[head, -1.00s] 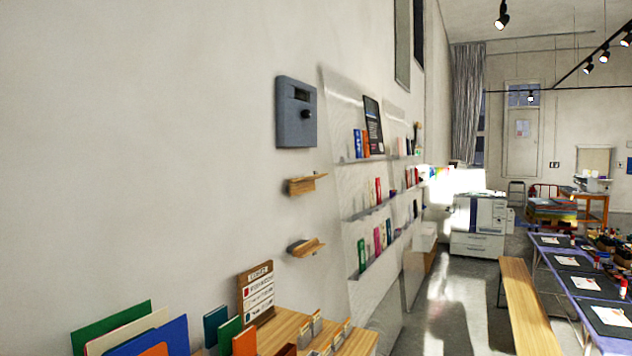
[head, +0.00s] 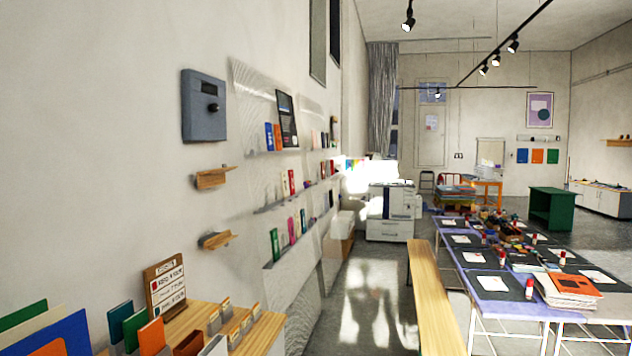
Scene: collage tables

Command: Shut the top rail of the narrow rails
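Two short wooden rails are fixed to the left wall, one above the other, below a grey wall box. The top rail (head: 212,179) has a light wooden front and a thin piece standing out at its right end. The lower rail (head: 216,240) looks similar, with a darker left end. Both are small in the view, and I cannot tell for sure how far either is open. I cannot tell whether these are the narrow rails. Neither of my grippers is in view.
A wooden counter (head: 260,335) with folders and a sign (head: 165,287) stands below the rails. Clear wall racks (head: 250,95) with books are to their right. A bench (head: 432,300) and a long table (head: 490,312) stand at right. The floor (head: 350,325) between counter and bench looks clear.

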